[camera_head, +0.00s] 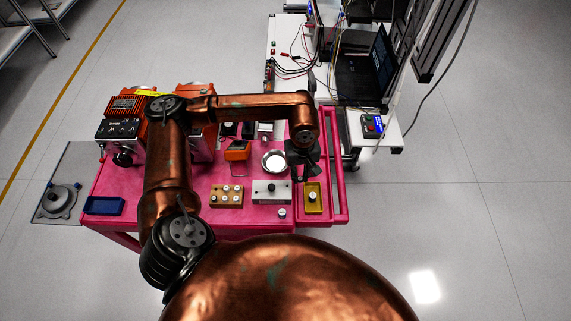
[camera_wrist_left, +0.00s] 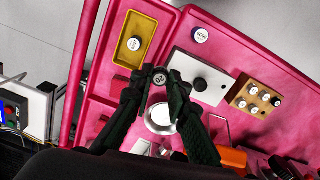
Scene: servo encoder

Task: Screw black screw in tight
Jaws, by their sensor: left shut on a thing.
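My left gripper (camera_head: 303,172) is over the right part of the pink table, left of the yellow tray. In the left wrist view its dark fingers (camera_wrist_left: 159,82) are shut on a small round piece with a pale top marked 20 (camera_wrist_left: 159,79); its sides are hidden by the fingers. My right gripper is not in view.
The yellow tray (camera_head: 312,186) holds one round piece (camera_head: 312,198). A white-topped piece (camera_head: 282,213) stands near the table's front edge. A wooden block (camera_head: 226,203) holds several pieces. A round silver dish (camera_head: 274,161), blue tray (camera_head: 104,206) and orange machines (camera_head: 126,105) stand around.

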